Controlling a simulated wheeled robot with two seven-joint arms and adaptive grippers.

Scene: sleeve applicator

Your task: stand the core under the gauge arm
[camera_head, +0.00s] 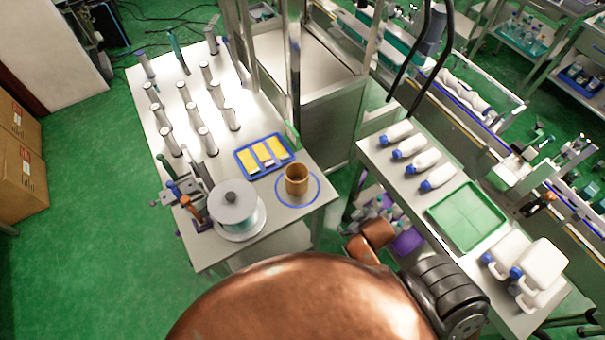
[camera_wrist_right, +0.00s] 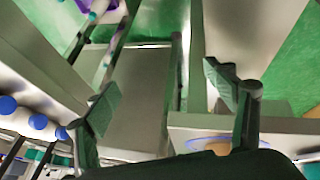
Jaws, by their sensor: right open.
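The core (camera_head: 297,179), a short brown open-topped tube, stands upright inside a blue ring (camera_head: 314,199) marked near the right corner of the left table. No part is clearly recognisable as the gauge arm. My left gripper is not in view.
A blue tray with yellow pieces (camera_head: 240,163) lies behind the core; several grey cylinders (camera_head: 184,93) stand farther back. A gap separates this table from the right bench, which holds white bottles (camera_head: 411,146), a green tray (camera_head: 468,216) and white jugs (camera_head: 543,262).

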